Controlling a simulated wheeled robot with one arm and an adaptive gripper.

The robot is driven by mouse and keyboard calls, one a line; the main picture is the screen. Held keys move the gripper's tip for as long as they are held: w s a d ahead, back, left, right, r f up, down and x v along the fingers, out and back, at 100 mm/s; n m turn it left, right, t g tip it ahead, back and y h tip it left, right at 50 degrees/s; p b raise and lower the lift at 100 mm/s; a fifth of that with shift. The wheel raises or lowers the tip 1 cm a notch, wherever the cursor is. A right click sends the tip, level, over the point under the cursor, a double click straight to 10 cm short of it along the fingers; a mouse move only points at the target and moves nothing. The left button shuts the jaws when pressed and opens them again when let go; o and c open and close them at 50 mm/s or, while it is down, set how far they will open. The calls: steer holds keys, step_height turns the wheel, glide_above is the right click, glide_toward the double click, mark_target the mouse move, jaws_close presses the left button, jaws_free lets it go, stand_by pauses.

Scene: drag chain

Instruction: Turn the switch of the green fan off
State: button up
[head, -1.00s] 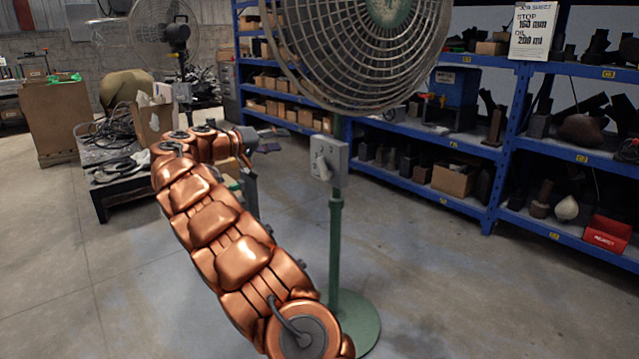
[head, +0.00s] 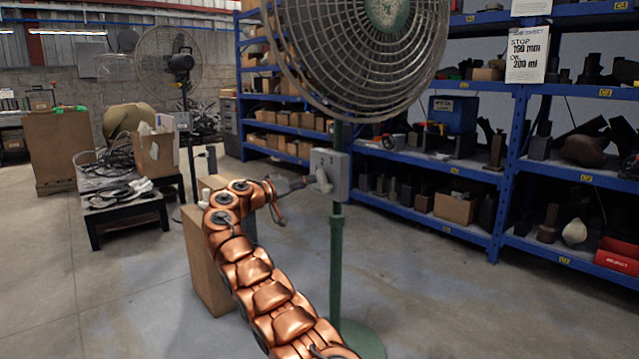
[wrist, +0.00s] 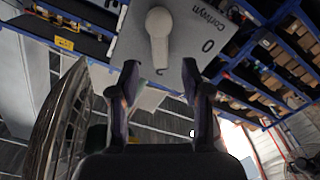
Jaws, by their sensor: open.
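The green fan has a round wire cage (head: 362,60), a green pole (head: 336,250) and a round green base (head: 358,340). A grey switch box (head: 340,172) with a light rotary knob (head: 323,183) is on its pole. My gripper (head: 303,184) is just left of the box in the head view. In the wrist view my gripper (wrist: 164,90) is open, with its two fingers apart and nothing between them. The knob (wrist: 159,35) is just beyond the fingertips, its handle pointing down toward the gap. A "0" and other print show on the box face (wrist: 190,55).
A second fan (head: 170,62) stands at the back left. A black table (head: 125,205) with cables is to the left, and a cardboard box (head: 207,265) stands behind my arm. Blue shelves (head: 470,170) line the right. The floor between is open.

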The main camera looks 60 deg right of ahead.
mark_target(320, 179)
steer(key=shift+x, duration=3.05)
jaws_close()
